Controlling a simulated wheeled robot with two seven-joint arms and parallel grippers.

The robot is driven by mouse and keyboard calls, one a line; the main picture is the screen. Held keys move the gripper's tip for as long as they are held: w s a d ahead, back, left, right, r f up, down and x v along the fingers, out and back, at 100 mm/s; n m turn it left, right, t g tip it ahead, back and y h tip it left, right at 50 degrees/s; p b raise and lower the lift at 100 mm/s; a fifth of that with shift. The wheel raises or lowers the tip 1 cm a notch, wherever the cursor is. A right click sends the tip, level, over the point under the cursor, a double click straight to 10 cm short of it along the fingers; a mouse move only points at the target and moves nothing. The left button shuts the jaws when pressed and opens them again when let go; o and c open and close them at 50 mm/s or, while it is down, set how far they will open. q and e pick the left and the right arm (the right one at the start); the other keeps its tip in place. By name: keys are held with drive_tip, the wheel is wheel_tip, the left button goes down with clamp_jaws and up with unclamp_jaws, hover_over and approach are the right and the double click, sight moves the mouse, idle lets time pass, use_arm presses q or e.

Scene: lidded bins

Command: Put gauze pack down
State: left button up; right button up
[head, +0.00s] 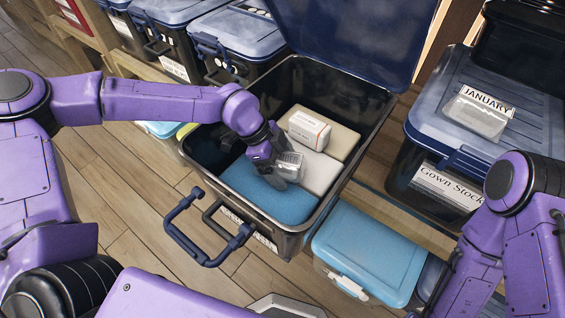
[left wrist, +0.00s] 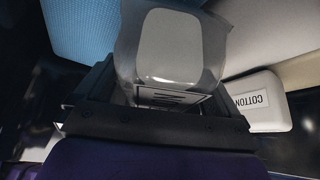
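The gauze pack (head: 292,162) is a small clear pack with a pale inside. My left gripper (head: 274,160) is shut on it, inside the open black bin (head: 290,240). In the left wrist view the see-through gauze pack (left wrist: 175,50) sticks out past my left gripper (left wrist: 160,95). It is over or beside folded blue cloth (head: 262,198) and pale grey and beige packs (head: 318,172). I cannot tell if it touches them. My right gripper is out of view; only my right arm shows.
A white box (head: 309,129), labelled COTTON in the left wrist view, lies in the bin. The bin's blue lid (head: 365,35) stands open behind. A closed Gown Stock bin (head: 445,165) with a clear JANUARY pack (head: 475,115) is at right. A light-blue bin (head: 370,250) stands in front.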

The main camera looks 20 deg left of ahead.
use_arm(q)
drive_tip(key=v, duration=1.2)
idle(1.6)
